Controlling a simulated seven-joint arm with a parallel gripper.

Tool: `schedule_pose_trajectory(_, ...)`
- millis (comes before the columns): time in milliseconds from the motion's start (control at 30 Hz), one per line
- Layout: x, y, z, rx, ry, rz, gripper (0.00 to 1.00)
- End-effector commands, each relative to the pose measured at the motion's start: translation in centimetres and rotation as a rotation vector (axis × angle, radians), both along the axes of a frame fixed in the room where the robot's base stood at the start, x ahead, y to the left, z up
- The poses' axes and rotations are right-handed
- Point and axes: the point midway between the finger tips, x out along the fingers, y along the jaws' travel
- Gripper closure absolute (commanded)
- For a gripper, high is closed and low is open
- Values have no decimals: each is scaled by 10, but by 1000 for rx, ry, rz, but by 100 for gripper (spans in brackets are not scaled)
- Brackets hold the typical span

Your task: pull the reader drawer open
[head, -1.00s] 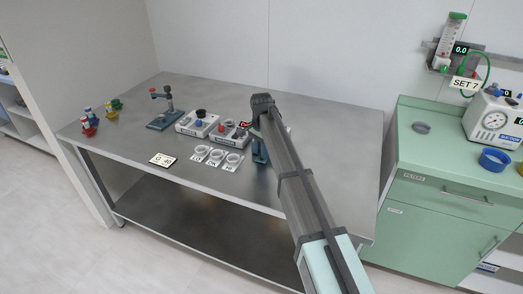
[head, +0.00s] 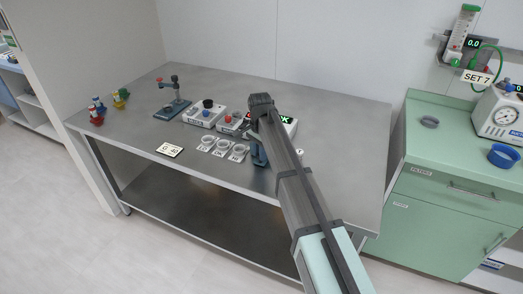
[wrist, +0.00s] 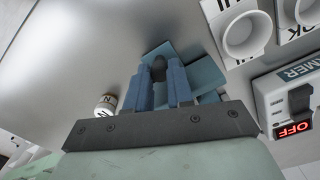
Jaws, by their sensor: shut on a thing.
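The reader seems to be the device with a lit green display (head: 287,120) at the back of the bench, mostly hidden behind my arm in the head view. Its drawer cannot be made out. My gripper (head: 259,160) is low over the bench, right of the white cups. In the wrist view the blue fingers of my gripper (wrist: 161,78) are close together around a small dark piece (wrist: 158,68). Teal-blue flat parts (wrist: 203,75) lie just beyond the fingertips. I cannot tell whether the dark piece belongs to the drawer.
White cups (head: 221,147) on labelled cards stand left of the gripper. A warmer (wrist: 290,100) showing red OFF is at the right in the wrist view. A small white vial (wrist: 105,105) stands near the fingers. The bench front (head: 225,177) is clear.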

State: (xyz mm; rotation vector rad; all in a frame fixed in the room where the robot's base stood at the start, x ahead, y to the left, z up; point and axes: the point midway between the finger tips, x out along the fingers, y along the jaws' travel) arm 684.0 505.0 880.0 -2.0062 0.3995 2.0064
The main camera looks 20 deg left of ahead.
Motion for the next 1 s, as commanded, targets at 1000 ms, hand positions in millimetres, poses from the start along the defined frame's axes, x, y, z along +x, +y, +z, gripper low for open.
schedule_pose_trajectory(1000,2,1,94,1,-2,0,67)
